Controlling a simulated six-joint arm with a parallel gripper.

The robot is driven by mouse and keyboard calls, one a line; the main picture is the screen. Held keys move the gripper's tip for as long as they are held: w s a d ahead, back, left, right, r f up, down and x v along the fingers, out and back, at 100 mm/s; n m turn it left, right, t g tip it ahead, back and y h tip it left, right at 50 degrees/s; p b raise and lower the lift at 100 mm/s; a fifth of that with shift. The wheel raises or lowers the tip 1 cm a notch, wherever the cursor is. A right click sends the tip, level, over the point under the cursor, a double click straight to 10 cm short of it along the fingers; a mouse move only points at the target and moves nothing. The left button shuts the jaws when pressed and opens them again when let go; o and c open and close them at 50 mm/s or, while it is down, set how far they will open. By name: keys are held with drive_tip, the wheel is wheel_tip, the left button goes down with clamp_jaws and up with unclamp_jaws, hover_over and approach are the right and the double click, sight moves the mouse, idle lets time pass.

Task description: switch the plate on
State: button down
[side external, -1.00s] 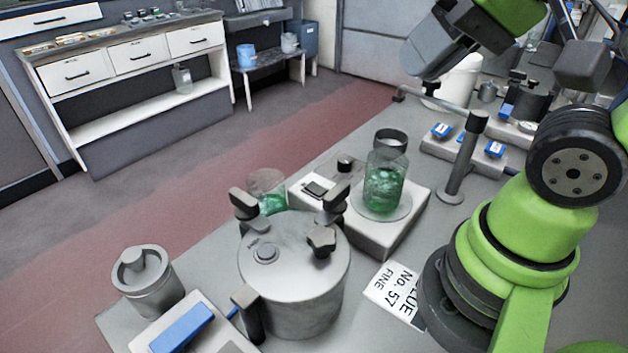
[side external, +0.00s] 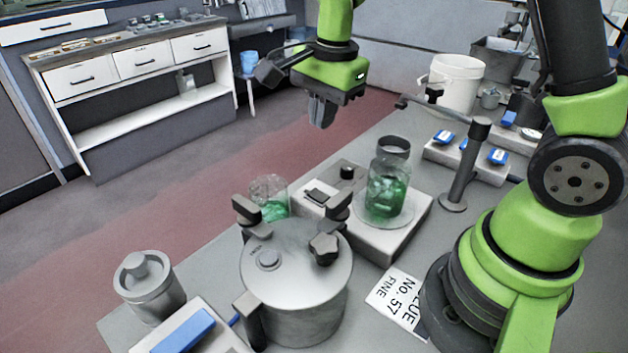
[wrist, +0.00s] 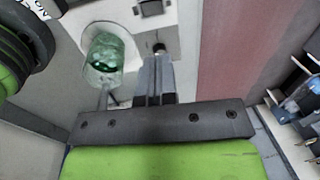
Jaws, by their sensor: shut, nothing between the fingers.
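The plate is a white box unit (side external: 372,243) on the bench with a round disc (side external: 408,219) on top. A glass jar of green contents (side external: 386,190) stands on the disc; the jar also shows in the wrist view (wrist: 110,58). On the unit's far left part are a dark switch (side external: 320,190) and a black knob (side external: 347,172). In the wrist view the switch (wrist: 151,7) is at the top and the knob (wrist: 159,48) is just beyond my fingertips in the picture. My gripper (side external: 321,122) is shut and empty, pointing down in the air above the switch and knob.
A lidded metal pot (side external: 295,275) with dark clamps stands in front of the unit. A second glass with green contents (side external: 270,198) is beside it. A grey post (side external: 466,165) with a side arm rises at the right. A white bucket (side external: 458,82) stands behind.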

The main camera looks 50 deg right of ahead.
sight(318, 195)
drive_tip(key=shift+f, duration=0.2)
drive_tip(key=f, duration=0.4)
drive_tip(key=w+f, duration=0.1)
drive_tip(key=f, duration=0.9)
drive_tip(key=shift+w, duration=0.4)
drive_tip(key=shift+w+f, duration=0.1)
drive_tip(key=shift+f, duration=0.05)
drive_tip(key=shift+s, duration=0.2)
drive_tip(key=shift+s+r, duration=0.3)
drive_tip(key=shift+s, duration=0.3)
drive_tip(key=shift+r, duration=0.1)
